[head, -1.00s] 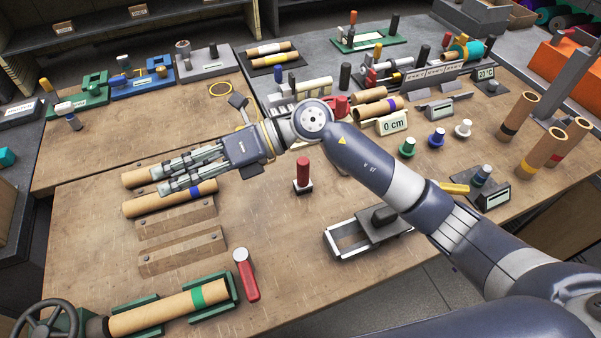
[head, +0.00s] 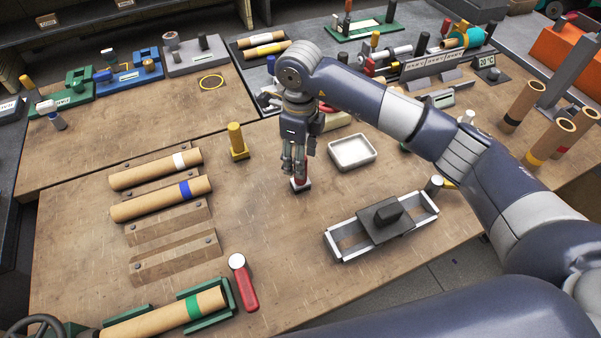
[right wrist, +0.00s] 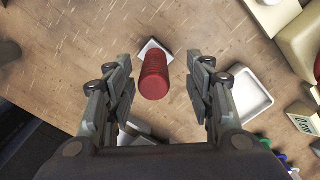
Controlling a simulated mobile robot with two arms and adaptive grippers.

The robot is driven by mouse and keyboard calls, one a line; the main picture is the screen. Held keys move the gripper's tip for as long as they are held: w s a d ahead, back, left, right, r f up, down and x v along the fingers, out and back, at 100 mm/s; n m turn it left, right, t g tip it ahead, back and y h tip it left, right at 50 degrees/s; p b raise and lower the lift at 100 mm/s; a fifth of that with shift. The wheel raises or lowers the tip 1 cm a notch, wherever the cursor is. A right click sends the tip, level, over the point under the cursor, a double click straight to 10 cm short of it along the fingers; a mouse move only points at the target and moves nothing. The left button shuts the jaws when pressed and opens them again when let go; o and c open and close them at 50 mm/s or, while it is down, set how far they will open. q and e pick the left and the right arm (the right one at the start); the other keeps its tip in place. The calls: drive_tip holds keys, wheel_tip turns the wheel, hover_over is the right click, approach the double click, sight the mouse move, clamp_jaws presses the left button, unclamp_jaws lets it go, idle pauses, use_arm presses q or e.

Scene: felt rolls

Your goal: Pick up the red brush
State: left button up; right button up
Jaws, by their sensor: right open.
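The red brush (head: 299,185) stands upright on the table, with a red handle over a pale and dark foot. In the head view my right gripper (head: 296,168) points down over it and hides much of its handle. In the right wrist view the red brush (right wrist: 153,77) shows between the two open fingers of the right gripper (right wrist: 160,90), with a gap on each side, closer to the left finger. Its pale foot shows beyond the handle. The fingers are not closed on it. My left gripper is in neither view.
A yellow upright brush (head: 237,140) stands left of the gripper. A white tray (head: 352,153) lies to the right. Cardboard rolls (head: 160,200) rest on wooden racks at left. A sliding metal frame (head: 382,226) and a red-handled tool (head: 244,284) lie nearer. Table between is clear.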

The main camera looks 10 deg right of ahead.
drive_tip(key=f+p, duration=0.1)
drive_tip(key=f, duration=0.3)
drive_tip(key=shift+s+p, duration=0.4)
drive_tip(key=shift+f, duration=0.7)
drive_tip(key=c, duration=1.2)
